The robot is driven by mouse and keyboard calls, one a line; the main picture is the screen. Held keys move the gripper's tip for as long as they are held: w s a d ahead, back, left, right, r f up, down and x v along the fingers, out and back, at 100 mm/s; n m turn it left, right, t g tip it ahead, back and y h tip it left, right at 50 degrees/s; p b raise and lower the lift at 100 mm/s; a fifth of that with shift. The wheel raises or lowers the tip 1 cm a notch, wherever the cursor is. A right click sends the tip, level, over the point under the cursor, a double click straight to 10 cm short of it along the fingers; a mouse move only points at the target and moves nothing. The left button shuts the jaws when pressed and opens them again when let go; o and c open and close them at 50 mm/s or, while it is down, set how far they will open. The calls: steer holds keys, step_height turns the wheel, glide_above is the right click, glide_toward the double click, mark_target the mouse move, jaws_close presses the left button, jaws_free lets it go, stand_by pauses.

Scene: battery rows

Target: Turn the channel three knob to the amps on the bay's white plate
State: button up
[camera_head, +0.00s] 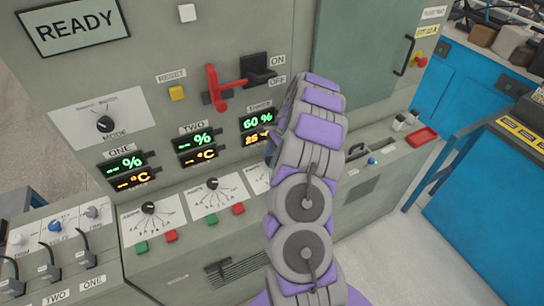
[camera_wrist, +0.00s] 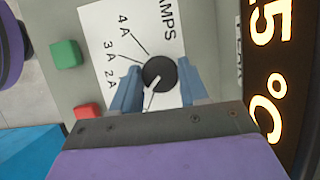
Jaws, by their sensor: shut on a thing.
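In the wrist view, the black channel three knob (camera_wrist: 160,70) sits on a white dial plate (camera_wrist: 97,30) marked AMPS, with 2A, 3A and 4A readable. My gripper (camera_wrist: 158,80) has a blue finger on each side of the knob and is shut on it. The knob's white pointer slants down and slightly left in this picture, below the 2A mark; any mark there is hidden by my gripper. In the head view, my arm hides the knob, and only the left part of its plate (camera_head: 257,181) shows. A small white plate (camera_head: 433,13) is at the cabinet's upper right, its text too small to read.
Channel three's display (camera_head: 257,127) is lit, reading 60 %. The channel two knob (camera_head: 212,184) and channel one knob (camera_head: 148,207) are to the left. A red lever (camera_head: 216,88) sticks out above. Green (camera_wrist: 66,54) and red (camera_wrist: 88,112) buttons lie beside the dial.

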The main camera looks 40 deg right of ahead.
steer(key=shift+r+p, duration=0.2)
steer(key=shift+p, duration=0.15)
steer(key=m+p, duration=0.1)
steer(key=p, duration=0.2)
steer(key=shift+r+m+t+p, duration=0.25)
steer(key=shift+m+t+p, duration=0.05)
steer(key=shift+m+p, duration=0.1)
steer(key=m+t+h+p, duration=0.1)
steer(key=m+p, duration=0.2)
steer(key=p, duration=0.5)
steer(key=shift+s+m, duration=0.1)
steer(key=shift+m, duration=0.3)
steer(key=m+t+h+p, duration=0.1)
steer(key=m+p, duration=0.2)
steer(key=p, duration=0.2)
steer(key=shift+f, duration=0.1)
steer(key=m+p, duration=0.1)
steer(key=m+h+p, duration=0.1)
steer(key=m+p, duration=0.1)
steer(key=shift+s+a+f, duration=0.1)
steer(key=shift+f, duration=0.15)
steer(key=shift+t, duration=0.3)
steer(key=o, duration=1)
steer(key=shift+f, duration=0.1)
